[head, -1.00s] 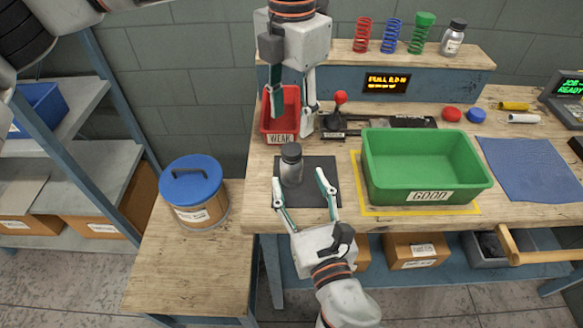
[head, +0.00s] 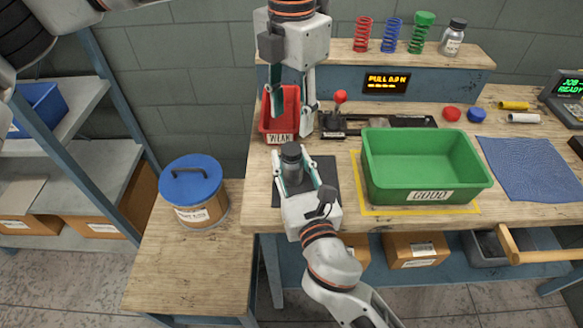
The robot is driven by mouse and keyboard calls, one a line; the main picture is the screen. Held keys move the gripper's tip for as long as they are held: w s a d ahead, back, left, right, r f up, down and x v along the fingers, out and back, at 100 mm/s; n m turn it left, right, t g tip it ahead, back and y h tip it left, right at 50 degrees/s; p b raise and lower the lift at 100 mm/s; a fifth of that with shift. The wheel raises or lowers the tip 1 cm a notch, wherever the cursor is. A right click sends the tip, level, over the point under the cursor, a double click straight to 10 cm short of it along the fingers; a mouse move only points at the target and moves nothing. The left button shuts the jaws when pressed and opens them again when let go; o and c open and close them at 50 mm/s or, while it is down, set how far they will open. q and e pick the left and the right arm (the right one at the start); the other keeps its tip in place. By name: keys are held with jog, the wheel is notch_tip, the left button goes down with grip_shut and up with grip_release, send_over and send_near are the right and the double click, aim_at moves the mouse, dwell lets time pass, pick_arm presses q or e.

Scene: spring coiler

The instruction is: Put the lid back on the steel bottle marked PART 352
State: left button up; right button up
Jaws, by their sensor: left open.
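A grey bottle (head: 292,167) with a dark top (head: 291,149) stands upright on the dark mat (head: 329,172) at the bench's front left. I cannot read a part number on it. My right gripper (head: 292,158) reaches in from the front, with one finger on each side of this bottle. I cannot tell whether the fingers touch it. My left gripper (head: 289,120) points down, open and empty, over the red WEAK bin (head: 267,125), behind the bottle. A second bottle (head: 452,40), with a dark cap and white label, stands on the raised shelf. Its text is illegible.
A green GOOD bin (head: 430,165) stands right of the mat. A red-knobbed lever (head: 340,98) sits behind. Several springs stand on the shelf (head: 475,55). A blue-lidded tub (head: 193,190) is on the lower left table. A blue cloth (head: 528,168) lies at the right.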

grip_shut()
pick_arm(q)
jog(key=n, duration=1.5)
jog(key=shift+n, duration=0.3)
jog(key=n, duration=1.6)
jog(key=shift+f, duration=0.1)
